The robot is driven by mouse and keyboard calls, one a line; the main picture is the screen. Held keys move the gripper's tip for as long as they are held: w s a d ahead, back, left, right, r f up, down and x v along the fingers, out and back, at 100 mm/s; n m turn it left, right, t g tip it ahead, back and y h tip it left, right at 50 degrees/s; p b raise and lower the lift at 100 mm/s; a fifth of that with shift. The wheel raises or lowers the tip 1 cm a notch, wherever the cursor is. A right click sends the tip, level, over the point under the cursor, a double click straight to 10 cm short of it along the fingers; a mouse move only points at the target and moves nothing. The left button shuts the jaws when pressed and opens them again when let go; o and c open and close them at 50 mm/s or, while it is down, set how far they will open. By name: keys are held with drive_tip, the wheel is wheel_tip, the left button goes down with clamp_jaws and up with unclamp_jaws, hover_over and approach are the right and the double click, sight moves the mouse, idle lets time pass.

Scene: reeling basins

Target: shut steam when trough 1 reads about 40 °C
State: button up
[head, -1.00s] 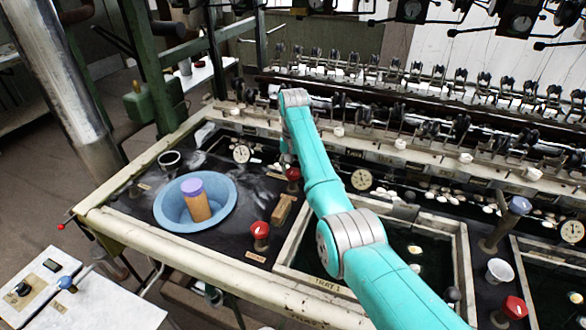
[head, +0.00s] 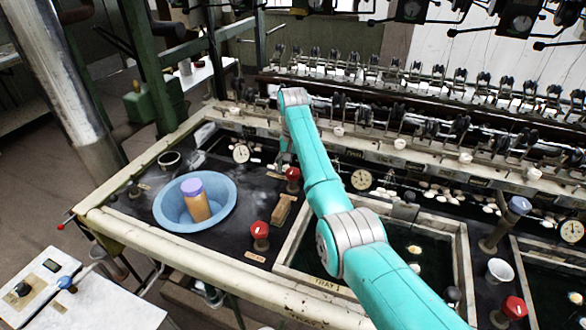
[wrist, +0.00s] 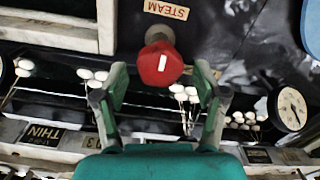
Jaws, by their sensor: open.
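The red steam knob (wrist: 162,65) has a white mark that runs up and down in the wrist view, below a STEAM label (wrist: 166,9). My gripper (wrist: 160,74) is open, with one finger on each side of the knob. In the head view the knob (head: 292,174) shows beside my teal arm, which partly hides the gripper (head: 286,158). Trough 1 (head: 290,255) is a framed basin of dark water, partly behind my arm. A round dial (head: 361,180) stands behind it; its needle is too small to read.
A blue basin (head: 228,208) holds an orange jar with a purple lid (head: 198,200). Another dial (head: 241,153) sits at the left. Reeling machinery runs along the back.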

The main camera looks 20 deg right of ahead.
sight(293, 170)
drive_tip(key=shift+r, duration=3.6)
